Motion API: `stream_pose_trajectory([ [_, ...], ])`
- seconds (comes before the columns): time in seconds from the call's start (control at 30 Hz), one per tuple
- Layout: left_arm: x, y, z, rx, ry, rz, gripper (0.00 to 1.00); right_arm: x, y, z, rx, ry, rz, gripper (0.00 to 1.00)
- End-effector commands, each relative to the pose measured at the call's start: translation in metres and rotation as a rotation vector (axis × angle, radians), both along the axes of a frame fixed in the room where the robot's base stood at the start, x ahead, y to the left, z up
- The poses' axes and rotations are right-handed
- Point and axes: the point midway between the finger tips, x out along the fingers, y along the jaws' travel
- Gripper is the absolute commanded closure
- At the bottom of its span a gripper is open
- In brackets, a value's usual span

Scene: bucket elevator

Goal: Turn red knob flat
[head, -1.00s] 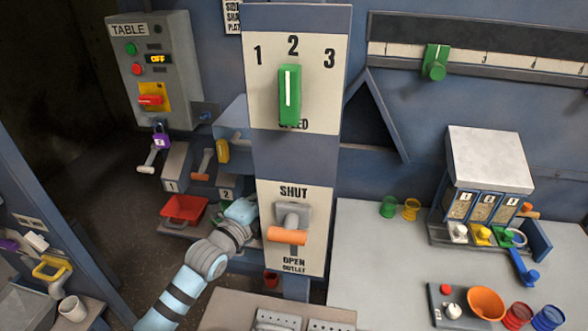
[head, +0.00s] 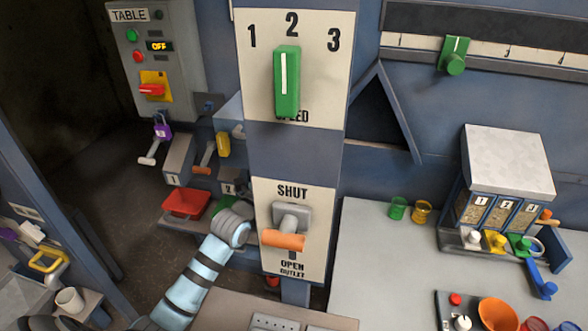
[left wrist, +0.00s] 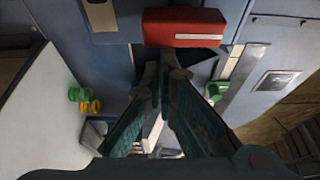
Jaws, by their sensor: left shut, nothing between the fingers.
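In the left wrist view a red bar-shaped knob (left wrist: 185,27) with a white line lies across the top of the picture. My left gripper (left wrist: 163,72) is shut and empty, its fingertips just below the knob's lower edge in that picture; I cannot tell whether they touch it. In the head view my left arm comes in from the lower left and its end goes out of sight behind the column, so the gripper is hidden there. A smaller red switch (head: 151,89) on a yellow plate sits on the TABLE box (head: 158,50). My right gripper is not in view.
The column carries a green speed knob (head: 287,80), upright at 2, and an orange outlet handle (head: 283,240). A green slider (head: 454,55) sits on the wall scale. Green and yellow cups (head: 398,208) stand on the table at right. A red tray (head: 187,203) is behind my arm.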

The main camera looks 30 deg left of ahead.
Motion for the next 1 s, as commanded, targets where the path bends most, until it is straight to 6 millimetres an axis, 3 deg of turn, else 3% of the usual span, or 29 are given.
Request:
stream_pose_trajectory([
  [1.0,-0.0004,0.0024,-0.0047,0.147,0.038,-0.001,1.00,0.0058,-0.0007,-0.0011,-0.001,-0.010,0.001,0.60],
])
